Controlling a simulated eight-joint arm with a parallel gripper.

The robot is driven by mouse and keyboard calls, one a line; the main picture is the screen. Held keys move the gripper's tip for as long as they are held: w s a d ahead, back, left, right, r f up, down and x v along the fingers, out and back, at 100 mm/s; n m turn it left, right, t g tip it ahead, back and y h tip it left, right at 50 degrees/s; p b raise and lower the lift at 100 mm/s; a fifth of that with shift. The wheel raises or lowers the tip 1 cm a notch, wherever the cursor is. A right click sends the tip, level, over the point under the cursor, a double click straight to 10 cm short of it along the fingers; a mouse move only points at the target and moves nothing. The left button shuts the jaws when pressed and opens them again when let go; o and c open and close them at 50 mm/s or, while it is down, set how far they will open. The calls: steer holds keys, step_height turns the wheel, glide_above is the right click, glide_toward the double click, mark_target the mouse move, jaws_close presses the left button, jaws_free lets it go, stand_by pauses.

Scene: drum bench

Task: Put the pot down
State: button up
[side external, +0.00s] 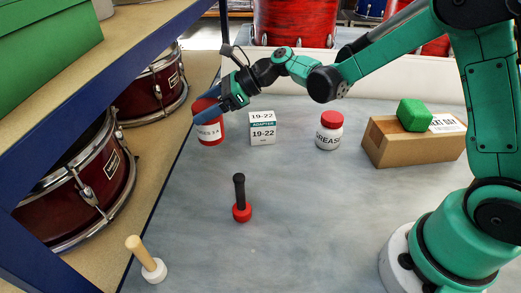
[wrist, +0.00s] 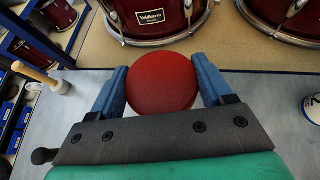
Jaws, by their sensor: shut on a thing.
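The red pot (side external: 211,131) with a white label is at the far left of the bench top in the side external view, upright. My gripper (side external: 208,112) has its blue fingers around the upper part of it. In the wrist view the round red top of the pot (wrist: 162,82) sits between the two blue fingers of my gripper (wrist: 160,88), which are shut on its sides. I cannot tell whether its base touches the bench top or is slightly above it.
An adapter box (side external: 262,128) stands just right of the pot. A grease jar (side external: 329,131) and a cardboard box (side external: 408,145) with a green block (side external: 414,115) are further right. A black-handled red tool (side external: 241,205) and a wooden-handled mallet (side external: 147,262) stand nearer.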

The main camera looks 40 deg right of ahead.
step_height(320, 180, up, 12)
steer(key=s+a+r+n+g, duration=0.1)
steer(key=s+a+n+g, duration=0.55)
steer(key=s, duration=0.55)
steer(key=s+a+r+n+g, duration=0.1)
steer(key=s+a+n+g, duration=0.55)
steer(key=s, duration=0.55)
steer(key=shift+d+f, duration=0.15)
steer(key=shift+f, duration=9.95)
steer(key=shift+f, duration=0.1)
steer(key=o, duration=1.4)
